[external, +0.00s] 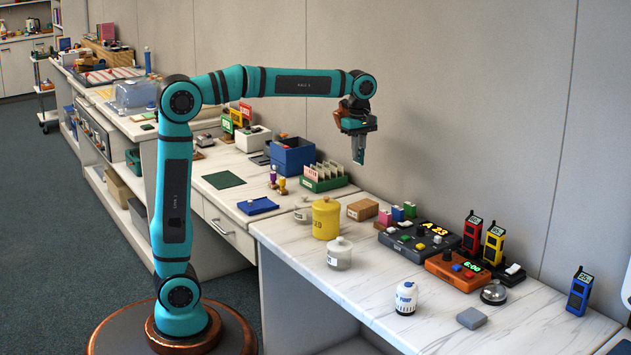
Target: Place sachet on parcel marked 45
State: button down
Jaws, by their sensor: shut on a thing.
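My gripper (358,158) hangs fingers-down above the bench, well clear of the surface. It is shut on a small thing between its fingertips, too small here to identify. I cannot make out a sachet for certain anywhere. A brown box (362,210), possibly a parcel, lies on the white marbled bench below and slightly right of my gripper. No number 45 is readable on it.
Near the box stand a yellow canister (326,218), a lidded jar (339,253) and a green card rack (324,178). Control boxes (420,238) and handheld radios (473,232) crowd the right. A white bottle (406,298) and grey block (471,318) stand in front, with bare bench around them.

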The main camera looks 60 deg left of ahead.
jog(key=w+a, duration=0.2)
jog(key=w, duration=0.2)
send_near(363, 204)
jog(key=shift+f, duration=2.35)
jog(key=shift+f, duration=0.15)
jog(key=c, duration=1.4)
grip_release()
jog(key=shift+c, duration=0.2)
notch_tip(363, 204, up, 12)
jog(key=shift+r, duration=0.2)
